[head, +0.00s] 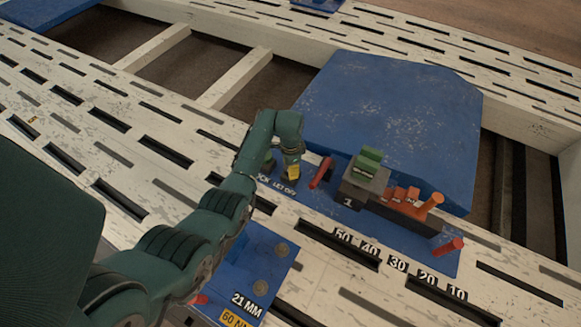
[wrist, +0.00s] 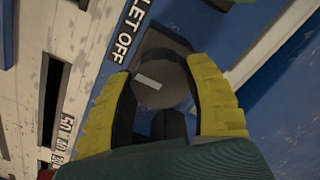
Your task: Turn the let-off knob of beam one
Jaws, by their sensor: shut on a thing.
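The let-off knob (wrist: 160,88) is a round dark knob with a pale bar mark on its face. It stands beside the white-on-black "LET OFF" label (wrist: 130,28) in the wrist view. My gripper (wrist: 165,72) has its yellow-padded fingers closed on either side of the knob. In the head view my gripper (head: 292,171) reaches down to the blue plate at the left end of beam one's station, marked "1" (head: 348,202). The knob is mostly hidden behind my gripper there.
A red lever (head: 321,172) stands close to the right of my gripper. Beyond it are a grey block with a green top (head: 368,160), orange parts (head: 430,206) and a scale from 50 to 10 (head: 398,265). A large blue block (head: 390,115) rises behind.

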